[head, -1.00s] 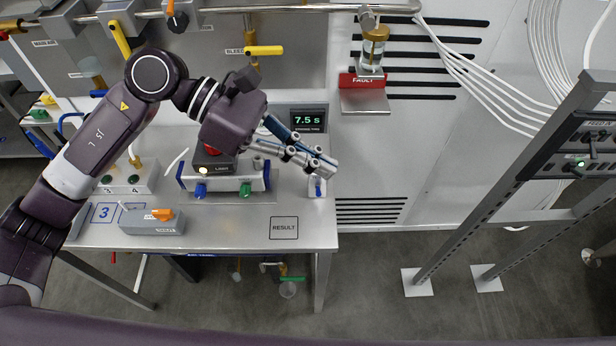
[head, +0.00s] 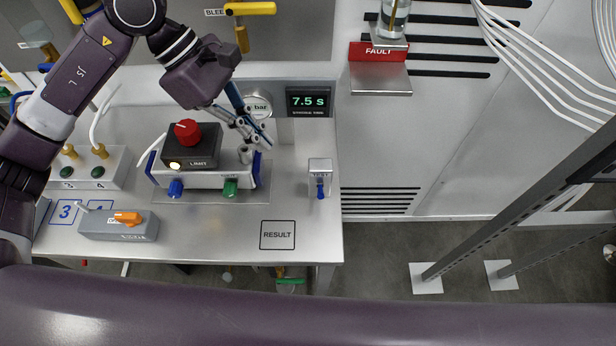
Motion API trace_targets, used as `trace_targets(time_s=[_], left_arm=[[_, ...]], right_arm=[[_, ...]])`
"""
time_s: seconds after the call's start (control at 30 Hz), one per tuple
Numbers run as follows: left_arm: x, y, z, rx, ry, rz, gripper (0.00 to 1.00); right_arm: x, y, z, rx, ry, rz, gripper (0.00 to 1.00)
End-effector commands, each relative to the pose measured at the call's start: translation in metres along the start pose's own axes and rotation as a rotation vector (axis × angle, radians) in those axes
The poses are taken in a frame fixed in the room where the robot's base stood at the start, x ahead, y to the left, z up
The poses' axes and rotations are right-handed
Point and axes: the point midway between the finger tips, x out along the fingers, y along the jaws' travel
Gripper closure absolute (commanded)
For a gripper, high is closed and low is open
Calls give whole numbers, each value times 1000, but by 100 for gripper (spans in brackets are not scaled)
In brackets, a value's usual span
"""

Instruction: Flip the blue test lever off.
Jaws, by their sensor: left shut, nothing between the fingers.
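The blue test lever (head: 320,189) is on a small grey box (head: 320,168) at the right side of the steel bench. The lever hangs down toward the bench's front edge. My left gripper (head: 260,138) is shut and empty. It is up and to the left of the lever in the head view, clear of it, over the back right of the instrument with the red knob. My right gripper is out of view.
The instrument with a red knob (head: 187,132) has blue and green valves at its front. A gauge (head: 258,106) and a 7.5 s display (head: 308,101) stand behind. A grey box with an orange lever (head: 128,218) sits front left. Bare bench lies around the RESULT square (head: 277,235).

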Motion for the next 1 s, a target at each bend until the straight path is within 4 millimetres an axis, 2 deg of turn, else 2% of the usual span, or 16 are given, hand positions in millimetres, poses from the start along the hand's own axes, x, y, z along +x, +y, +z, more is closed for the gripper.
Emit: trace_targets(time_s=[0.07, 0.47, 0.67, 0.97, 1.0], left_arm=[[1, 0, -1, 0, 0, 0, 100], [6, 0, 0, -1, -1, -3, 100], [37, -1, 2, -1, -3, -6, 100], [100, -2, 3, -2, -3, -6, 100], [105, -1, 8, 0, -4, -4, 100]], right_arm=[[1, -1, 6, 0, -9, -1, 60], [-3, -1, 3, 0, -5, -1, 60], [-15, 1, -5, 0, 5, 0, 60], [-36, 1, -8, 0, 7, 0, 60], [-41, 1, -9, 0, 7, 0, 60]])
